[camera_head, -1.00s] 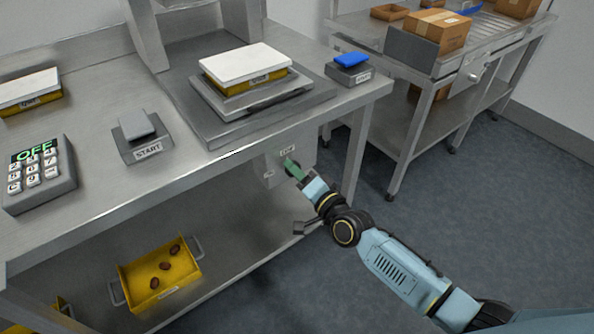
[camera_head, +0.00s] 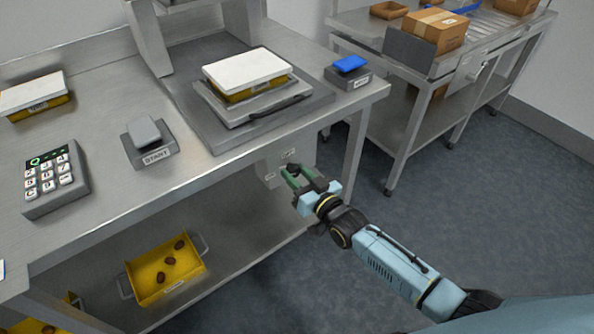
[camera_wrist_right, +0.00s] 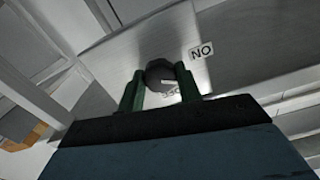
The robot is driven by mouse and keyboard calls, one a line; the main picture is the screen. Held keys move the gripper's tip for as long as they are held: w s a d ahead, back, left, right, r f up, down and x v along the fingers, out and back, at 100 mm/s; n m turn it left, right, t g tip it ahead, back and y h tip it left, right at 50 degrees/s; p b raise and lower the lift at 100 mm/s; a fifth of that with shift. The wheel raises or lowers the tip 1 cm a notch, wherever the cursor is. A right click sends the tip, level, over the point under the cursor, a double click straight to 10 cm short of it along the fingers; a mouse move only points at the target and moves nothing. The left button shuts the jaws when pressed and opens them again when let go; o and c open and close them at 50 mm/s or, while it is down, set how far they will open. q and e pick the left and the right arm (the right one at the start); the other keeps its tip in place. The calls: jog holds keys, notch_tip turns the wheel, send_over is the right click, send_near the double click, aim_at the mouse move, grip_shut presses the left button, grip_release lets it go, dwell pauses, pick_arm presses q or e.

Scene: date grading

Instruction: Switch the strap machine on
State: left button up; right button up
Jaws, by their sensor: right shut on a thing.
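A grey switch box (camera_head: 268,172) hangs under the front edge of the near steel table. Its round dark knob (camera_wrist_right: 160,74) shows in the right wrist view, with a pale mark on it. A label (camera_wrist_right: 201,51) with the letters O and N sits beside it; another label below the knob is partly hidden. My right gripper (camera_head: 290,172) has its green fingers on both sides of the knob, shut on it. It also shows in the wrist view (camera_wrist_right: 160,92). The keypad unit (camera_head: 54,180) at left has a green display reading about 0. My left gripper is not in view.
On the table stand a grey START pedal block (camera_head: 150,145), a machine plate with a white-topped yellow tray (camera_head: 247,72) and a blue-topped block (camera_head: 350,68). A yellow crate (camera_head: 165,272) with dates is on the lower shelf. Another table with cardboard boxes (camera_head: 437,30) stands behind.

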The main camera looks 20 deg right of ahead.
jog(key=n, duration=0.2)
jog(key=shift+n+p, duration=0.3)
jog(key=shift+p, duration=0.05)
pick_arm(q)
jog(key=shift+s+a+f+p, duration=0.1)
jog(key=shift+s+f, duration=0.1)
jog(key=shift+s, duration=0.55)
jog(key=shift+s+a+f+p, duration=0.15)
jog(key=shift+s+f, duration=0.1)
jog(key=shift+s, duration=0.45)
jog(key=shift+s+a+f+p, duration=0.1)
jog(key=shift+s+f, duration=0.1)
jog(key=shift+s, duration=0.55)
pick_arm(e)
jog(key=shift+n, duration=1.5)
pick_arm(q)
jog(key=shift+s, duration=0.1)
pick_arm(e)
jog(key=o, duration=1)
